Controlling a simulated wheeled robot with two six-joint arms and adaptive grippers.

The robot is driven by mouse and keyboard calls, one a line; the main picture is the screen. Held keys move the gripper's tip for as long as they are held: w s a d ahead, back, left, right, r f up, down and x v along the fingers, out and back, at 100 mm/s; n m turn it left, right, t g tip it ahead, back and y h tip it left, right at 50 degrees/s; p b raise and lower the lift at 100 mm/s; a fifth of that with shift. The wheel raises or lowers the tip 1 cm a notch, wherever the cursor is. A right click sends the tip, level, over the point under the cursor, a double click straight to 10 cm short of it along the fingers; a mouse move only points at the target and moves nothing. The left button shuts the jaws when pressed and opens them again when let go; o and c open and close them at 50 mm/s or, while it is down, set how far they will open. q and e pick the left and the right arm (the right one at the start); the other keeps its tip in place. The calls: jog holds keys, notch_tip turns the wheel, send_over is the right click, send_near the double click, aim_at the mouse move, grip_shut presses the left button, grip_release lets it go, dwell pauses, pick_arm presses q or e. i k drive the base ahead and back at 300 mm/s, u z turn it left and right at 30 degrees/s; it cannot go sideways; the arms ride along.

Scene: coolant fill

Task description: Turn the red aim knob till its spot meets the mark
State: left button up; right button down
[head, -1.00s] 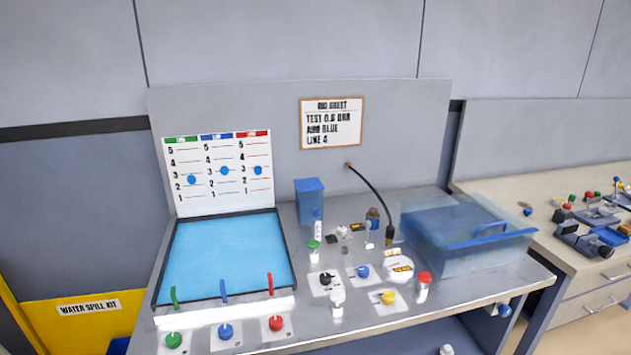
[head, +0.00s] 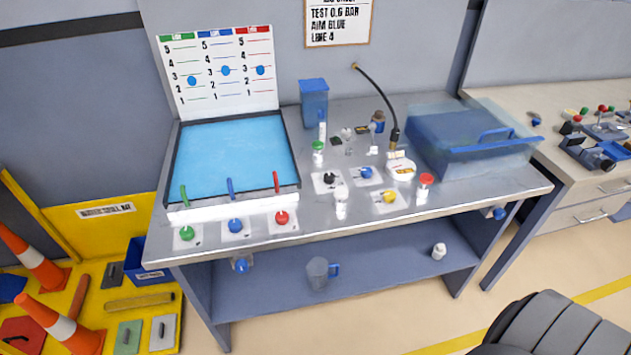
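The red aim knob (head: 282,218) sits on a white plate at the bench's front edge, right of the blue knob (head: 235,225) and the green knob (head: 186,233). Behind each knob stands a nozzle of its colour; the red nozzle (head: 276,181) is at the tray's front right. The upright board (head: 222,72) has green, blue and red columns numbered 1 to 5. A blue spot (head: 260,70) lies in the red column near line 3. Which mark it belongs with is not clear. A dark, ridged part of me shows at bottom right; neither gripper can be made out.
A blue water tray (head: 230,155) fills the bench's left. Several small bottles and knobs, a black hose (head: 378,95) and a clear-lidded blue bin (head: 465,140) stand to its right. A jug (head: 318,272) is on the lower shelf. Cones (head: 35,258) stand on a yellow spill kit at left.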

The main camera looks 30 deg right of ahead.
aim_at(282, 217)
jog(key=k, duration=0.6)
jog(key=z, duration=0.55)
jog(key=i, duration=1)
jog(key=u, duration=0.4)
